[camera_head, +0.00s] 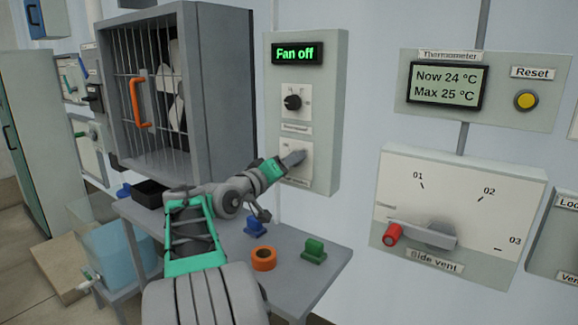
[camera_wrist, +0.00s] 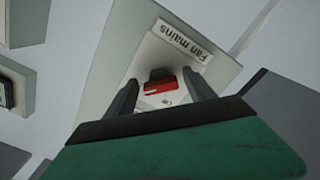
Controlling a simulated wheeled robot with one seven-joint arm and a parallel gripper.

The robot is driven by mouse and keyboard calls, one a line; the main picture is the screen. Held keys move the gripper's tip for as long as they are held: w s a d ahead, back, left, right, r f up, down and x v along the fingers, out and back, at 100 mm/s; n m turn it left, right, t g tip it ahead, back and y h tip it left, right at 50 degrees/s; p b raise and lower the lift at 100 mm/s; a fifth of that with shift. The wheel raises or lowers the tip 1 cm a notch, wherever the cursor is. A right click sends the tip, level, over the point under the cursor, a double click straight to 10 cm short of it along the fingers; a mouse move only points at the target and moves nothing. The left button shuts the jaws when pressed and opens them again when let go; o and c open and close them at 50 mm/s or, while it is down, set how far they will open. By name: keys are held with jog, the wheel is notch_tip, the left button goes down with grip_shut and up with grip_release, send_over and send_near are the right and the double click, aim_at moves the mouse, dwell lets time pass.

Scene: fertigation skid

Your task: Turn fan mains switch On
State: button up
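The fan mains switch (camera_wrist: 159,86) is a red rocker with a dark top in a white plate, between my fingertips in the wrist view. Its "Fan mains" label (camera_wrist: 182,41) reads tilted above it. My gripper (camera_wrist: 162,92) is open, with one finger on each side of the switch and a gap to it. In the head view my gripper (camera_head: 296,158) is at the lower plate of the grey fan panel (camera_head: 329,95) and hides the switch. The panel's display (camera_head: 296,53) reads "Fan off". I cannot tell whether the fingers touch the plate.
A dark selector knob (camera_head: 292,102) sits above my gripper on the same panel. A caged fan box (camera_head: 220,90) with an orange handle stands to the left. A table (camera_head: 310,285) below holds small blue, orange and green items. A side vent panel (camera_head: 470,190) is to the right.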

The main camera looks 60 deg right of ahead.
jog(key=shift+o, duration=0.3)
jog(key=w+a, duration=0.1)
jog(key=a, duration=0.6)
jog(key=shift+a, duration=0.4)
jog(key=shift+w, duration=0.15)
